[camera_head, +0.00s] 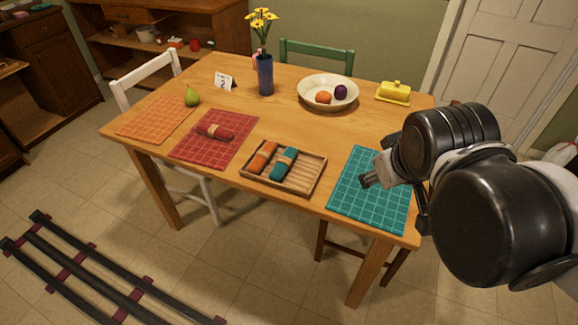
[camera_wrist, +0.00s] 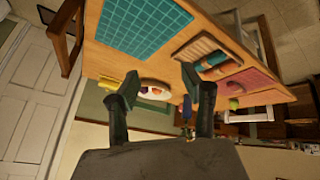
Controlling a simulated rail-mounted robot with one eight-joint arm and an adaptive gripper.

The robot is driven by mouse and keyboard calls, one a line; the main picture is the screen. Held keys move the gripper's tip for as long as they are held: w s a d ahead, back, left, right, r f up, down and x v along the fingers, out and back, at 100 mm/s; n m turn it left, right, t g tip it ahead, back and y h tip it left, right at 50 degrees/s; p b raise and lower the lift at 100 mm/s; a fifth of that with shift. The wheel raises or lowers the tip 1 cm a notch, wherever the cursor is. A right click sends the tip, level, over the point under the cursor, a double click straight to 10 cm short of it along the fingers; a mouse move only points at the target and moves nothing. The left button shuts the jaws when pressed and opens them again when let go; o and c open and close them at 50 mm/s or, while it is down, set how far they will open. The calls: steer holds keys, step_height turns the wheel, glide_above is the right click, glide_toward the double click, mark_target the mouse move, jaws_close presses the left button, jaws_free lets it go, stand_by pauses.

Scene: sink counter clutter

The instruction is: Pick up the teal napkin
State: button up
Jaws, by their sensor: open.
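The teal napkin (camera_head: 283,165) is rolled, with a pale band around its middle. It lies in a wooden slatted tray (camera_head: 309,178), beside a rolled orange napkin (camera_head: 262,158) on its left. In the wrist view the teal napkin (camera_wrist: 216,74) shows in the tray, with the orange one (camera_wrist: 211,61) beside it. My gripper (camera_head: 367,180) is over the teal placemat, to the right of the tray and apart from it. In the wrist view my gripper (camera_wrist: 158,85) has its fingers spread, with nothing between them.
A teal placemat (camera_head: 365,200) lies right of the tray. Behind are a fruit bowl (camera_head: 312,84), a blue vase (camera_head: 265,76), a yellow butter dish (camera_head: 394,92) and a pear (camera_head: 192,97).

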steer(key=w+a+f+n+h+b, duration=0.2)
steer(key=w+a+f+n+b, duration=0.25)
steer(key=w+f+n, duration=0.35)
steer(key=n+t+h+b, duration=0.3)
steer(key=n+h+b, duration=0.15)
steer(key=n, duration=0.95)
glide_toward(282, 164)
steer(key=shift+y, duration=0.45)
steer(key=s+d, duration=0.1)
steer(key=d, duration=0.3)
steer(key=s+d, duration=0.1)
steer(key=d, duration=0.1)
steer(key=shift+s+f, duration=0.3)
steer(key=a+n+t+b, duration=0.1)
steer(key=a+n+t, duration=0.1)
steer(key=a+n, duration=0.35)
steer(key=shift+y, duration=0.3)
steer(key=b+x, duration=0.2)
steer(key=x, duration=0.4)
steer(key=b+x, duration=0.2)
steer(key=x, duration=0.5)
steer(key=shift+w+d+r, duration=0.1)
steer(key=shift+w+r, duration=0.05)
steer(key=shift+w, duration=0.15)
steer(key=shift+c, duration=0.5)
steer(key=c, duration=0.8)
